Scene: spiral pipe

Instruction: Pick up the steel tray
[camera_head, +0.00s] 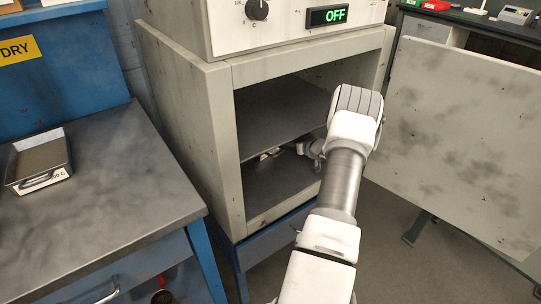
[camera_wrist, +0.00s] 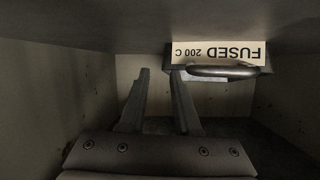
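A steel tray (camera_wrist: 262,58) with a bar handle and a label reading "FUSED 200 C" is inside the oven. In the wrist view it appears upside down, against the dark surface at the top of the picture. My gripper (camera_wrist: 159,74) is open and empty, its fingertips apart, left of most of the handle. The right finger is close to the handle's left end; contact cannot be told. In the head view my gripper (camera_head: 310,150) is inside the oven, partly hidden by my arm. Another steel tray (camera_head: 42,160) with a front handle and partly hidden label sits on the left bench.
The oven (camera_head: 200,115) has its door (camera_head: 460,140) swung open to the right. Its shelf (camera_head: 280,118) lies above my gripper, and side walls enclose it. The left bench (camera_head: 110,190) is mostly clear.

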